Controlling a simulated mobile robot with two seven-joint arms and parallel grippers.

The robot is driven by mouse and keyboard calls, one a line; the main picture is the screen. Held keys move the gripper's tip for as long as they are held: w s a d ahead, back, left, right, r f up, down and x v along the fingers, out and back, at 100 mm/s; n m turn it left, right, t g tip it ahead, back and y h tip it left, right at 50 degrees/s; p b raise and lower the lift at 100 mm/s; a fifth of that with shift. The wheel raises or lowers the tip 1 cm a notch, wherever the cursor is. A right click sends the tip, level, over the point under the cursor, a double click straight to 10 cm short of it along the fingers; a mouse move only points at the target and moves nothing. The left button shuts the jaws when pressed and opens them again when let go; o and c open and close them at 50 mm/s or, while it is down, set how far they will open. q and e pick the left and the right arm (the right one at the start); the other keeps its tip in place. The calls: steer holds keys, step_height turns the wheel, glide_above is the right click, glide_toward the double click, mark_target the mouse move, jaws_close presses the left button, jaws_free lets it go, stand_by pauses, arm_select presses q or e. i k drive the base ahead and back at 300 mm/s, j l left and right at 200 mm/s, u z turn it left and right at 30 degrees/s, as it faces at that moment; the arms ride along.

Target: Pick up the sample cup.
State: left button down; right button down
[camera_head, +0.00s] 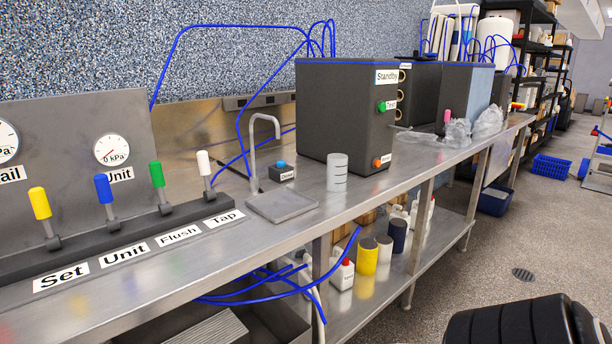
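The sample cup (337,173), a small pale translucent cylinder with dark marks on its side, stands upright on the steel bench (350,205). It is close to the bench's front edge, in front of the large dark box and right of the shallow drip tray (281,205). Nothing touches it from above. Neither of my grippers shows in the head view.
A curved tap (262,150) stands behind the tray, beside a small box with a blue button (281,164). The dark box (343,110) stands behind the cup. Coloured levers (157,175) line the bench's left. Blue tubes (290,290) hang below the bench edge.

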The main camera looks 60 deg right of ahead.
mark_target(337, 164)
steer(key=z, duration=2)
steer(key=i+l+z, duration=0.1)
steer(key=i+l, duration=0.95)
